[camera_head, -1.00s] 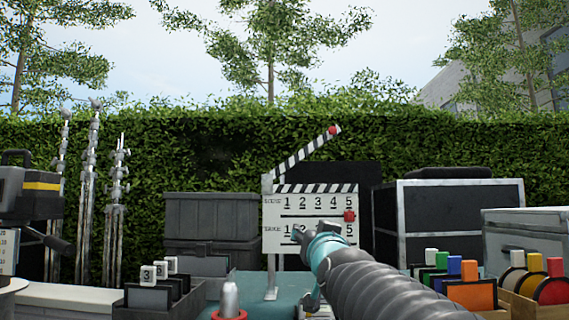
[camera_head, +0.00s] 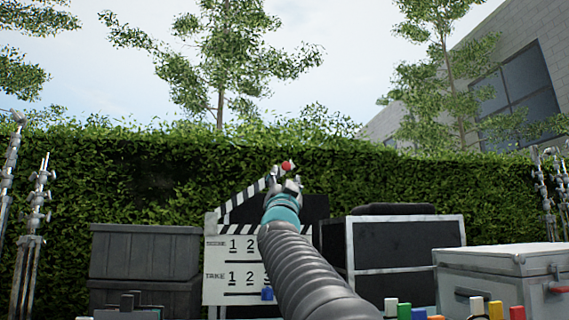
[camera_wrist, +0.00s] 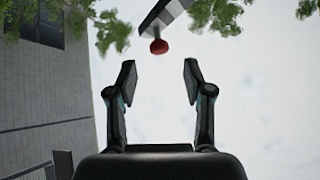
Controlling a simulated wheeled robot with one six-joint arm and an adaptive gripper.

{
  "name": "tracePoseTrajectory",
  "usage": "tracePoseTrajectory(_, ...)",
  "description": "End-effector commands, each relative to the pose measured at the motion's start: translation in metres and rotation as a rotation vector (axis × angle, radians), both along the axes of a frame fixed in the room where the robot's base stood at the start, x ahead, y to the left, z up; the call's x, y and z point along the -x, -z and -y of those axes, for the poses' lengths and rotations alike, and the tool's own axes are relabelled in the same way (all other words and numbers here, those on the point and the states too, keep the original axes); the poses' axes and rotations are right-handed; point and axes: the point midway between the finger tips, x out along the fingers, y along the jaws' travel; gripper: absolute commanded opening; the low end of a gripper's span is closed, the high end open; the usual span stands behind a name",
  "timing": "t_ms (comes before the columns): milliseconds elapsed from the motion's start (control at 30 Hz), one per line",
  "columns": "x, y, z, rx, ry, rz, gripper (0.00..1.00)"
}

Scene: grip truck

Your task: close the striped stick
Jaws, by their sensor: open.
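The clapperboard (camera_head: 232,262) stands upright, white with number rows; my arm hides its right part. Its striped stick (camera_head: 240,198) is raised at a slant, up to the right, apart from the board's striped top edge except near the left end. A red knob (camera_head: 286,166) sits near the stick's upper end. My gripper (camera_head: 285,181) is at that end and overlaps it in the head view. In the wrist view my gripper (camera_wrist: 160,72) is open and empty. The red knob (camera_wrist: 158,46) and stick end (camera_wrist: 162,16) lie just beyond the fingertips, roughly centred between them.
Grey cases (camera_head: 145,255) stand left of the board. A black case (camera_head: 405,255) and a silver case (camera_head: 500,280) stand to the right. Coloured markers (camera_head: 477,307) are at the lower right. A hedge (camera_head: 90,175) is behind; open air surrounds the raised stick.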

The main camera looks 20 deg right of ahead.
Motion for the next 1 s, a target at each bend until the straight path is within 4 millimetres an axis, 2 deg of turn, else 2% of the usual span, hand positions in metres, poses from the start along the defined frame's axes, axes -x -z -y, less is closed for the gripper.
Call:
tracePoseTrajectory(100, -0.015, -0.018, 0.009, 0.001, 0.002, -0.001, 0.51)
tracePoseTrajectory(300, -0.031, -0.034, 0.02, 0.0, 0.004, -0.001, 0.51)
tracePoseTrajectory(767, -0.039, -0.039, 0.024, 0.0, 0.003, -0.001, 0.51)
tracePoseTrajectory(800, -0.039, -0.039, 0.024, 0.0, 0.003, -0.001, 0.49)
tracePoseTrajectory(1000, -0.039, -0.039, 0.024, 0.0, 0.003, -0.001, 0.0)
